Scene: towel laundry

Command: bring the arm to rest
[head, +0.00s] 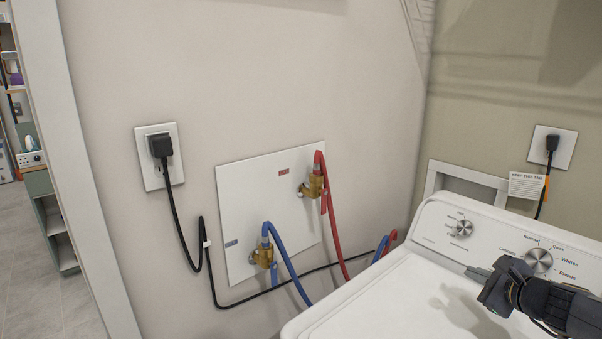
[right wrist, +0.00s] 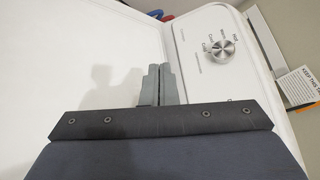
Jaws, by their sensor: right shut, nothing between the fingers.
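My right gripper (head: 482,275) comes in from the right edge of the head view, above the white top of the washing machine (head: 345,302). Its fingers are together and hold nothing. In the right wrist view the shut fingers (right wrist: 160,84) point over the washer's white surface, beside its control panel with a silver knob (right wrist: 221,50). The gripper casts a shadow on the washer top. My left gripper does not show in either view.
The washer's control panel has a larger knob (head: 539,261) close to my right gripper. A wall plate (head: 240,195) carries valves with a red hose (head: 333,232) and a blue hose (head: 288,262). A black-corded outlet (head: 151,178) is at left. A doorway opens at far left.

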